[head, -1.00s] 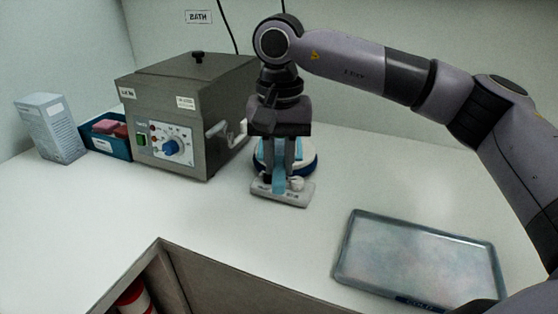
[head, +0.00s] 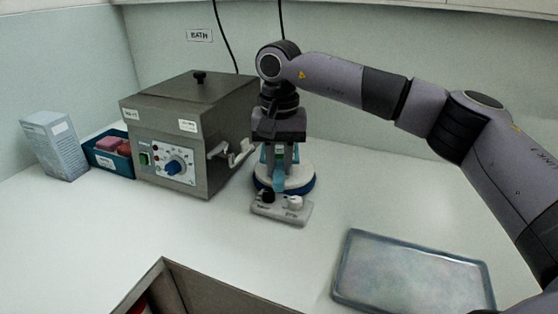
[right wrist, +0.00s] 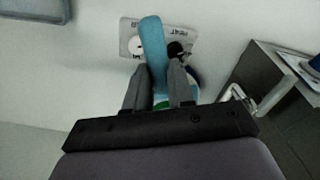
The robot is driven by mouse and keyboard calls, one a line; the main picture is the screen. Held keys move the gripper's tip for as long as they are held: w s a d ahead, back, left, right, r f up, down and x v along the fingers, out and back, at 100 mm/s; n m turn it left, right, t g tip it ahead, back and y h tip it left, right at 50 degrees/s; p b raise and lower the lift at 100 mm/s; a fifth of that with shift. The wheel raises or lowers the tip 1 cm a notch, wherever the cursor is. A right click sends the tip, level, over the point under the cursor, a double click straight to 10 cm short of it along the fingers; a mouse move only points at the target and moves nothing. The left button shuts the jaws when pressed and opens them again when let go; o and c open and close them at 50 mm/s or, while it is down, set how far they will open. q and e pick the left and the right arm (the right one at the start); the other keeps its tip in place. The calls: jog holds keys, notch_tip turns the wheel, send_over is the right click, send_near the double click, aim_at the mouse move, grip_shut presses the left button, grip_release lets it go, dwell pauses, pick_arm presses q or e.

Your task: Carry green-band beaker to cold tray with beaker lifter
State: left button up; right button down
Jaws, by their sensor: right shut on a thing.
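My right gripper (head: 279,160) points down over the round white plate (head: 299,178) of a hotplate. It is shut on a light blue strip-like piece, seemingly the beaker lifter (head: 279,182). In the right wrist view the same lifter (right wrist: 153,50) runs out between the fingers (right wrist: 158,75). A small green patch, perhaps the green-band beaker (right wrist: 161,104), shows just below the fingers; the rest of it is hidden, so I cannot tell how the lifter meets it. The cold tray (head: 415,270) lies flat and empty at the front right. My left gripper is not in view.
The hotplate's control panel (head: 282,208) with a black and a white knob faces front. A grey metal bath (head: 190,120) stands close on the left, with a bracket on its right side. A blue bin (head: 108,161) and a carton (head: 55,146) stand farther left. The counter before the tray is clear.

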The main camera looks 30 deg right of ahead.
jog(key=shift+w+d, duration=0.1)
jog(key=shift+w, duration=0.15)
jog(key=shift+r+p, duration=0.1)
jog(key=shift+p, duration=0.65)
dwell(1.2)
jog(key=shift+r+p, duration=0.75)
jog(key=shift+r, duration=0.15)
dwell(0.6)
jog(key=shift+r+p, duration=1)
jog(key=shift+r, duration=2.7)
jog(key=shift+s+f, duration=0.1)
jog(key=shift+s, duration=0.05)
